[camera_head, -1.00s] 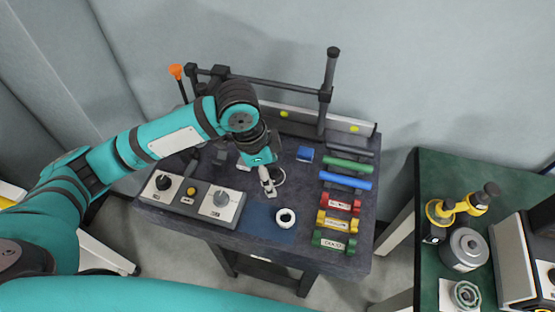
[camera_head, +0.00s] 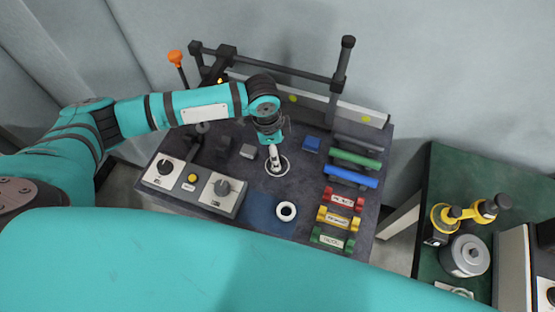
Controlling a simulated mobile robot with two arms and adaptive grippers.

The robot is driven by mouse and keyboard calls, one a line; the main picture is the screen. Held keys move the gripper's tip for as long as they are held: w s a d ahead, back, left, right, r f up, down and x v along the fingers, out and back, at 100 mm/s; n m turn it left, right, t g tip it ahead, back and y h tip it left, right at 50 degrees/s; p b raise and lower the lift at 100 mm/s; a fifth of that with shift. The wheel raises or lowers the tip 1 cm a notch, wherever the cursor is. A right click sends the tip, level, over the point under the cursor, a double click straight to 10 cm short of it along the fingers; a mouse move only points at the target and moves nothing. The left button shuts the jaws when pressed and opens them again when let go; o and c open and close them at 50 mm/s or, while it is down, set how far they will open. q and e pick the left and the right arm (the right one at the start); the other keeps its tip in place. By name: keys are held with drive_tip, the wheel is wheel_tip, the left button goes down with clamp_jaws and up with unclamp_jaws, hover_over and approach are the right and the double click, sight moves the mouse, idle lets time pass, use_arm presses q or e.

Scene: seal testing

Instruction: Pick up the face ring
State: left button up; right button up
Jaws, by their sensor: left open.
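A thin pale ring (camera_head: 289,166) lies on the dark table, behind a thicker white ring (camera_head: 286,211) on a blue mat (camera_head: 262,208). The frames do not settle which of the two is the face ring. My left gripper (camera_head: 274,164) is open and points down over the thin ring. Its fingertips overlap the inside of that ring in the picture, and contact cannot be made out. The white ring stands clear of the gripper, nearer the front edge. My right gripper is not in view.
Knob boxes (camera_head: 217,193) stand left of the mat. A small blue block (camera_head: 311,144), green and blue rods (camera_head: 352,178) and coloured labelled pieces (camera_head: 338,218) lie to the right. A dark rail frame (camera_head: 285,70) stands behind. A green table (camera_head: 433,183) is at far right.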

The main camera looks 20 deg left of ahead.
use_arm(q)
drive_tip(key=shift+f, duration=0.25)
drive_tip(key=shift+s+f, duration=0.1)
drive_tip(key=shift+f, duration=0.1)
wheel_tip(320, 180, down, 4)
drive_tip(key=shift+d+f+p, duration=0.1)
drive_tip(key=shift+f+p, duration=0.15)
drive_tip(key=shift+p, duration=0.8)
drive_tip(key=shift+d+f, duration=0.1)
drive_tip(key=shift+f, duration=0.1)
drive_tip(key=c, duration=1.1)
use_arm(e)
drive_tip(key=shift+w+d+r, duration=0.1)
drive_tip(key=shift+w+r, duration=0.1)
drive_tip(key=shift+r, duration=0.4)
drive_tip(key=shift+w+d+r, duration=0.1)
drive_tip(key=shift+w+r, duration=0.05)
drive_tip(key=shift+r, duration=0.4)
